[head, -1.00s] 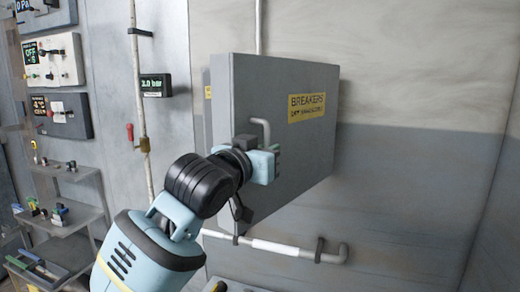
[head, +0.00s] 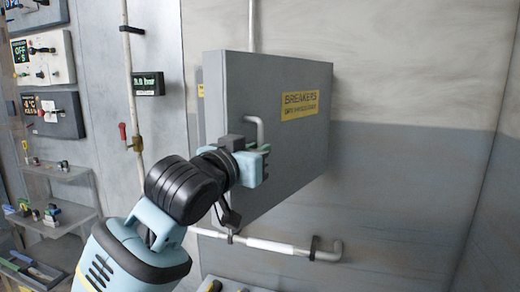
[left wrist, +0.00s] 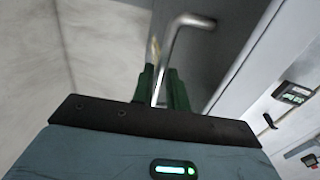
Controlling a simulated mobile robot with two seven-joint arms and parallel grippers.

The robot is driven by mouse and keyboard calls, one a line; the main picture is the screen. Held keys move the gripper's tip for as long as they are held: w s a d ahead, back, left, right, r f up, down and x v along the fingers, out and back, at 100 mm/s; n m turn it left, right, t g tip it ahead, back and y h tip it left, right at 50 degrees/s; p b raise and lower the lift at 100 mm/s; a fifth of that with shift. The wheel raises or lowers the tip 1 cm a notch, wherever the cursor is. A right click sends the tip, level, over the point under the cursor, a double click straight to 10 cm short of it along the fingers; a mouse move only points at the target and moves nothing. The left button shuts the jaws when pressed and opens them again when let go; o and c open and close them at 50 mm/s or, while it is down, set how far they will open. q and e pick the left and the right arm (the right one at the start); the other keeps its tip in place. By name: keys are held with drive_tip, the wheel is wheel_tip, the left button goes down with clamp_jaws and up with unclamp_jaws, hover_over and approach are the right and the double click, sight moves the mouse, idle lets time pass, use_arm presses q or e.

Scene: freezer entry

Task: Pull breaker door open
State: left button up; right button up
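The breaker door (head: 290,150) is a grey panel with a yellow BREAKERS label in the head view. It carries a bent metal handle (head: 261,130), which also shows in the left wrist view (left wrist: 185,35). The panel is seen at a slant; I cannot tell for sure whether it stands ajar. My left gripper (head: 260,163) is at the handle's lower part. In the left wrist view the green fingers (left wrist: 164,88) lie on either side of the handle bar and appear shut on it. The handle's lower end is hidden by the gripper. My right gripper is not in view.
A pipe (head: 265,245) runs along the wall below the door. Another pipe with a red-handled valve (head: 122,131) and a small display (head: 149,84) are to the left. A shelf with small items (head: 60,178) stands at the lower left. The wall right of the door is clear.

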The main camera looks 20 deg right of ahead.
use_arm(q)
drive_tip(key=v, duration=0.5)
drive_tip(key=shift+s+a, duration=0.2)
drive_tip(key=shift+a, duration=0.1)
drive_tip(key=shift+c, duration=0.4)
